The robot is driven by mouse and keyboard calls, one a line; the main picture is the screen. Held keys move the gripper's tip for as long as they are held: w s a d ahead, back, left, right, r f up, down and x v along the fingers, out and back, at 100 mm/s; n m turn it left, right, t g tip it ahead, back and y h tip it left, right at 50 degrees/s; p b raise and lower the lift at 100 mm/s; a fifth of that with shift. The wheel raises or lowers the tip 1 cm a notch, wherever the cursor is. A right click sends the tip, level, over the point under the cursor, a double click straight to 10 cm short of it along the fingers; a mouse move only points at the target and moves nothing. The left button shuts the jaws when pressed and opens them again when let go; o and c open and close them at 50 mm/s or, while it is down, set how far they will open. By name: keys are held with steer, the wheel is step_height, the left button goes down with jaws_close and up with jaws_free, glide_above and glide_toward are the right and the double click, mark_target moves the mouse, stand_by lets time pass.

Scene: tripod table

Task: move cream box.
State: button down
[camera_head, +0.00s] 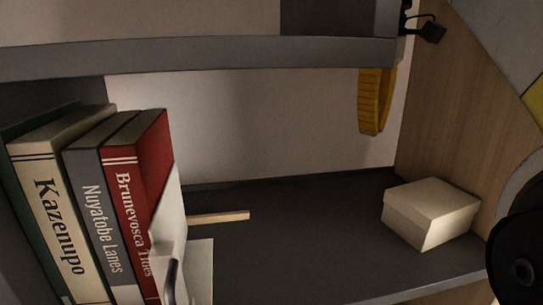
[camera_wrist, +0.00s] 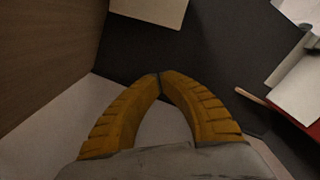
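The cream box (camera_head: 430,213) sits on the dark shelf board (camera_head: 310,240), at its right side near the wooden side panel. It also shows in the wrist view (camera_wrist: 152,10), cut off by the top edge, beyond my fingertips. My gripper (camera_wrist: 158,75) has yellow ribbed fingers whose tips meet, with nothing seen between them. In the head view, my gripper (camera_head: 373,132) hangs below the upper board, above and left of the box and apart from it. The rest of my gripper is hidden there.
Several upright books (camera_head: 125,200) stand at the left of the shelf. A thin wooden stick (camera_head: 218,217) and white sheets lie beside them. The wooden side panel (camera_head: 450,110) bounds the right; the upper board (camera_head: 200,57) is overhead. The middle of the shelf is clear.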

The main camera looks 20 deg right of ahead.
steer(key=f, duration=0.6)
steer(key=s+f, duration=0.1)
steer(key=f, duration=0.1)
steer(key=shift+a+f, duration=0.4)
steer(key=s, duration=0.2)
steer(key=s+d, duration=0.1)
steer(key=shift+d+f, duration=0.1)
steer(key=shift+f, duration=0.15)
steer(key=shift+s+d, duration=0.15)
steer(key=shift+s, duration=0.2)
steer(key=shift+s+d+p, duration=0.3)
steer(key=shift+s+p, duration=0.1)
steer(key=shift+s, duration=0.4)
steer(key=shift+w, duration=0.1)
